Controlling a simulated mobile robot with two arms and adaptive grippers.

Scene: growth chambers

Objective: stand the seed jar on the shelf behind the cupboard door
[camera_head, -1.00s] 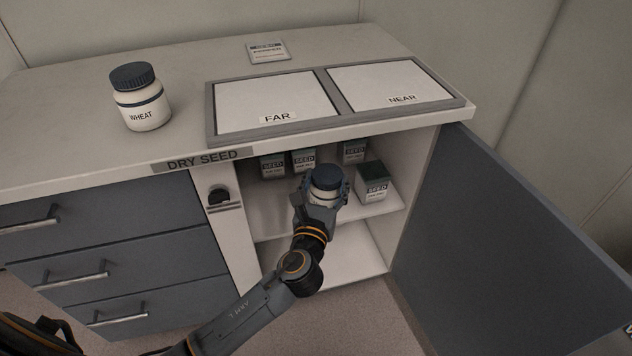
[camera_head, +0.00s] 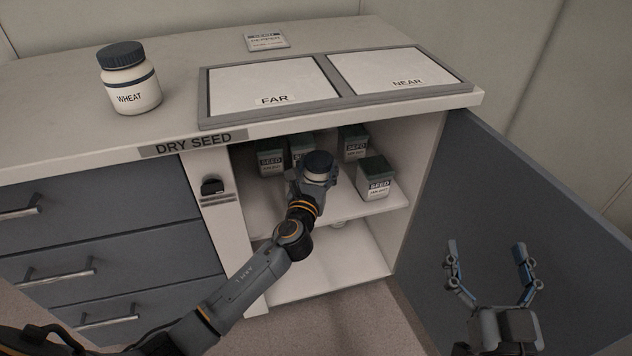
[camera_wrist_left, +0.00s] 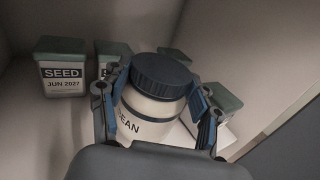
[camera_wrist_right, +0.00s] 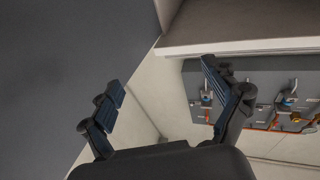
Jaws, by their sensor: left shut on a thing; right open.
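The seed jar (camera_head: 319,167), cream with a dark blue lid and a label ending in "EAN", is held upright in my left gripper (camera_head: 316,176). In the left wrist view the jar (camera_wrist_left: 158,95) sits between both fingers. The jar is inside the open cupboard, over the upper shelf (camera_head: 353,208); whether its base touches the shelf is hidden. The cupboard door (camera_head: 530,220) stands wide open at the right. My right gripper (camera_head: 488,254) is open and empty in front of the door.
Several green-lidded seed boxes stand on the shelf, one box (camera_head: 375,180) right of the jar and others behind it. A WHEAT jar (camera_head: 129,82) and a small card (camera_head: 266,40) are on the counter. FAR (camera_head: 270,84) and NEAR (camera_head: 395,74) panels lie on top.

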